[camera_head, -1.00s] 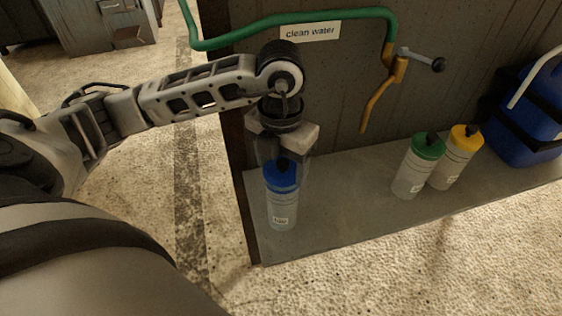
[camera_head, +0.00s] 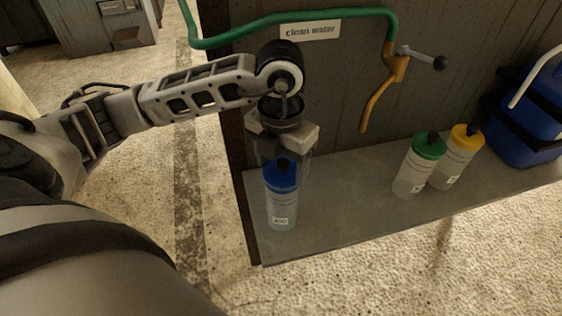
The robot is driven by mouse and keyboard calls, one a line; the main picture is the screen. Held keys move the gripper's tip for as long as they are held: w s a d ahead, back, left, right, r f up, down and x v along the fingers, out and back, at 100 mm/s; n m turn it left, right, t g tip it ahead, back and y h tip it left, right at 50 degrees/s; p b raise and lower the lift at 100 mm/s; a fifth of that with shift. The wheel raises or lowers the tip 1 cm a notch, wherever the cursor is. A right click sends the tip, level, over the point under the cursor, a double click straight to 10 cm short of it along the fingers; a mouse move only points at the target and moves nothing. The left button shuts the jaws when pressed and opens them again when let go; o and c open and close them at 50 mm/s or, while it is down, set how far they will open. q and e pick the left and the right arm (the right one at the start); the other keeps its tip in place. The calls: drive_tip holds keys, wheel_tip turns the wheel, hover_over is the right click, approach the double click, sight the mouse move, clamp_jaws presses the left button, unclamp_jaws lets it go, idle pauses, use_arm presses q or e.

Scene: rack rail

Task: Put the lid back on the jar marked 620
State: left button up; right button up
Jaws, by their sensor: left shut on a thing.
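A clear jar (camera_head: 281,207) with a small white number label stands upright near the left end of the grey shelf. The label is too small to read surely. A blue lid (camera_head: 282,174) with a dark knob sits at the top of this jar; I cannot tell whether it is fully seated. My left gripper (camera_head: 283,160) comes down from above and is shut on the blue lid, its fingers partly hidden behind the lid. My right gripper is not in view.
A green-lidded jar (camera_head: 418,165) and a yellow-lidded jar (camera_head: 456,157) stand close together on the right of the shelf (camera_head: 345,205). A green hose (camera_head: 330,16) and brass tap (camera_head: 393,75) hang above. The shelf's middle is clear.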

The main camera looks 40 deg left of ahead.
use_arm(q)
drive_tip(key=shift+f, duration=0.1)
idle(0.4)
idle(0.3)
drive_tip(key=o, duration=1.2)
drive_tip(key=shift+r+p, duration=1.05)
drive_tip(key=shift+r, duration=0.7)
drive_tip(key=shift+r+p, duration=1.25)
drive_tip(key=shift+r, duration=0.6)
